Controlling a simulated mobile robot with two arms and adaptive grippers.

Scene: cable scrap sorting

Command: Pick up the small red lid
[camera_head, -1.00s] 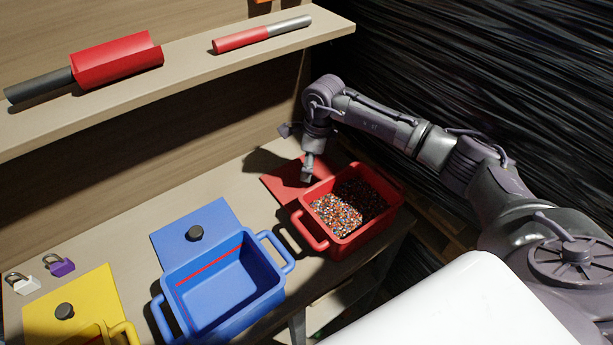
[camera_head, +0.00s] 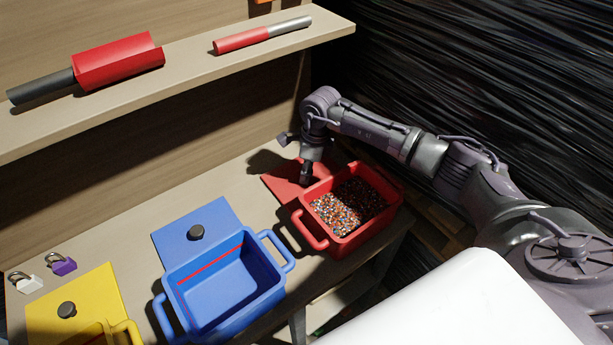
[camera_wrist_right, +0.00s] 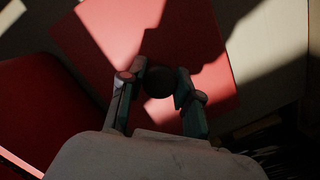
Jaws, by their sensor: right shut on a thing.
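The small red lid (camera_head: 280,182) lies flat on the table behind the red bin (camera_head: 369,229), partly covered by my right gripper. In the right wrist view the lid (camera_wrist_right: 200,35) is a red square, half in shadow, with a dark round knob (camera_wrist_right: 159,82) in its middle. My right gripper (camera_head: 306,180) points down over the lid. In the wrist view its two fingers (camera_wrist_right: 160,88) stand on either side of the knob and are shut on it. The lid still seems to rest on the table. My left gripper is not in view.
The red bin holds colored and dark granules close beside the gripper. An empty blue bin (camera_head: 285,265) and its blue lid (camera_head: 215,218) lie left, then a yellow lid (camera_head: 95,293) and two padlocks (camera_head: 62,264). A shelf (camera_head: 190,70) with cable pieces hangs above.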

